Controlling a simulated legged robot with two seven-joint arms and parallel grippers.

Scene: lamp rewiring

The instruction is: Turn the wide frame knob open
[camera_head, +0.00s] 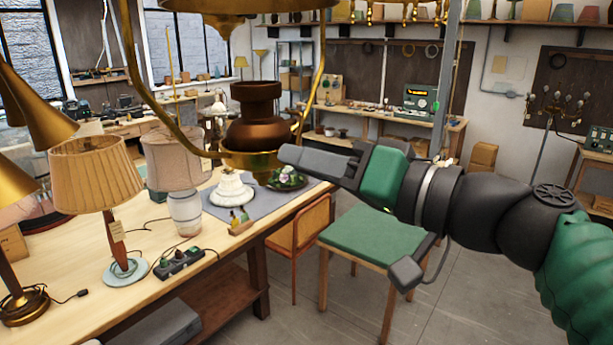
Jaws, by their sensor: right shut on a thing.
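A large brass hanging frame (137,95) hangs at the upper left of centre, with thin curved side arms and a brass ring (240,160) at its bottom. A dark brown vase-shaped body (257,115) stands inside it, above the ring. My right gripper (291,149) reaches in from the right, its fingertips at the right edge of the ring. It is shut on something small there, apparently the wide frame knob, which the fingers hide. My left gripper is not in view.
A wooden workbench (75,240) below left holds a pleated table lamp (92,170), a drum-shade lamp (176,155), a power strip (180,262) and a white tiered cake-like piece (232,188) on a grey cloth.

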